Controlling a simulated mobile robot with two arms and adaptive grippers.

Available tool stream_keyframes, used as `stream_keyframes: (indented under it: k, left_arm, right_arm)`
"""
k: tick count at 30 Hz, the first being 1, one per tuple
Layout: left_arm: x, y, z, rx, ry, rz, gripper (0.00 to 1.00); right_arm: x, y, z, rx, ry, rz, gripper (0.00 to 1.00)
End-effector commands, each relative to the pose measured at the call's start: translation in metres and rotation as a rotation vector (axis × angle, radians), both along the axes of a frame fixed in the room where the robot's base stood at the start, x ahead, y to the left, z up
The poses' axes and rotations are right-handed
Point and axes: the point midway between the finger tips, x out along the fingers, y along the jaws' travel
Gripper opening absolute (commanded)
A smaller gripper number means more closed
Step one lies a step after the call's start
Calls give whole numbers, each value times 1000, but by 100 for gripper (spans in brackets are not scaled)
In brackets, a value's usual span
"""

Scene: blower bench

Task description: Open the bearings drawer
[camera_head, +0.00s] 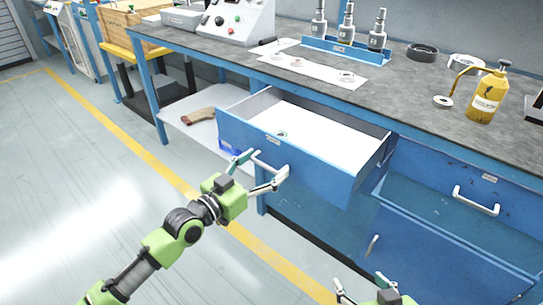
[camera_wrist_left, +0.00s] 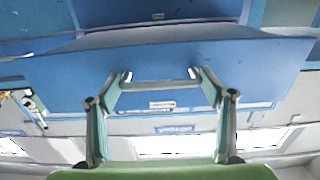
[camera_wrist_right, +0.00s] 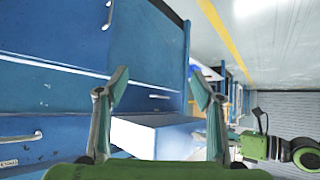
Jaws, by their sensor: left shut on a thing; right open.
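The bearings drawer (camera_head: 320,168) is a blue drawer under the bench's left part, pulled well out. My right gripper (camera_head: 362,286) is open and empty, low in front of the cabinet. In the right wrist view, the pulled-out drawer (camera_wrist_right: 150,138) shows between its fingers.
Another blue drawer (camera_head: 455,187) with a pale handle is to the right, above a cabinet door (camera_head: 430,255). The bench top (camera_head: 400,85) carries a yellow bottle (camera_head: 487,97), a blue tool rack (camera_head: 347,51) and several rings. The floor at left is clear.

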Motion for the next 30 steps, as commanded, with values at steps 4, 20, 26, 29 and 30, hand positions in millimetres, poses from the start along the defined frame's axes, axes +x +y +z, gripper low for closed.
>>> stream_keyframes:
  k: [4, 20, 26, 29, 30]
  left_arm:
    - [-6, 5, 1, 1, -2, 0, 35]
    - [-8, 6, 0, 0, -2, 1, 90]
    - [-8, 6, 0, 0, -1, 0, 90]
    - [-8, 6, 0, -1, -1, 0, 90]
    - [-9, 7, 0, -1, -1, 0, 90]
  right_arm:
    - [-12, -4, -10, -15, 66, -5, 61]
    - [-17, -6, -14, -20, 92, -7, 61]
    - [-17, -6, -14, -20, 91, -7, 61]
    - [-17, -6, -14, -20, 91, -7, 61]
    - [-17, -6, -14, -20, 92, -7, 61]
